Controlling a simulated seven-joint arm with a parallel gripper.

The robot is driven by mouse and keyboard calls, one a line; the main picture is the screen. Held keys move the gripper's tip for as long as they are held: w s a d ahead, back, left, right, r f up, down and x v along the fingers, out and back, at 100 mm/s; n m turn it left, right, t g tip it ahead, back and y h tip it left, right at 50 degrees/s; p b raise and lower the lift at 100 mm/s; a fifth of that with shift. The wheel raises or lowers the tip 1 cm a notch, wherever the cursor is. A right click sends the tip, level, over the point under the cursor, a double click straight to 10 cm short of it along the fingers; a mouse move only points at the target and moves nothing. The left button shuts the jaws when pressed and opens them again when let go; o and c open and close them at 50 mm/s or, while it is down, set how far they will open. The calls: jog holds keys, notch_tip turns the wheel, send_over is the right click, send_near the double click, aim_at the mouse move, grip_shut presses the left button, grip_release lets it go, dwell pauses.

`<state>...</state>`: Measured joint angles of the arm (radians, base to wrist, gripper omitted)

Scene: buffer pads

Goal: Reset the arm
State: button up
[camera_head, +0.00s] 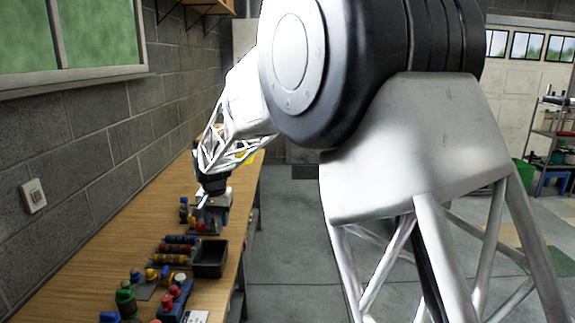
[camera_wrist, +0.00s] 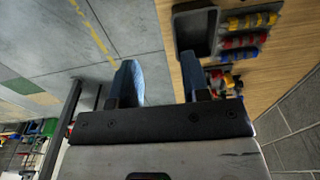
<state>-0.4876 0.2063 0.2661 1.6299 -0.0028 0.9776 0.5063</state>
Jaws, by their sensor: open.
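My gripper (camera_wrist: 158,82) is open in the wrist view, with its two blue fingers apart and nothing between them but the floor and the bench edge. In the head view my gripper (camera_head: 211,215) hangs over the far part of the wooden bench, close to small coloured parts there. A large part of my own arm fills the middle and right of the head view and hides what lies behind it.
The wooden bench (camera_head: 75,270) runs along a grey block wall. A black tray (camera_head: 209,257) sits at its right edge, also in the wrist view (camera_wrist: 196,32). Rows of red, blue and yellow parts (camera_head: 172,249) lie left of it. Nearer are several coloured buttons (camera_head: 125,298). Floor right of the bench is clear.

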jog(key=s+d+r, duration=0.5)
jog(key=s+d, duration=0.4)
jog(key=d, duration=0.4)
jog(key=s+d+r, duration=0.5)
jog(key=s+d, duration=0.5)
jog(key=d, duration=0.3)
jog(key=s+d+f, duration=0.1)
jog(key=s+d, duration=0.3)
jog(key=s, duration=0.4)
jog(key=s+d+f+t, duration=0.1)
jog(key=s+d+f, duration=0.1)
jog(key=s+d, duration=0.3)
jog(key=s+d+f, duration=0.1)
jog(key=s+d, duration=0.3)
jog(key=s, duration=0.8)
jog(key=shift+s+d+f+t+h, duration=0.15)
jog(key=shift+s+d+t+h, duration=0.15)
jog(key=shift+s+d+t, duration=0.1)
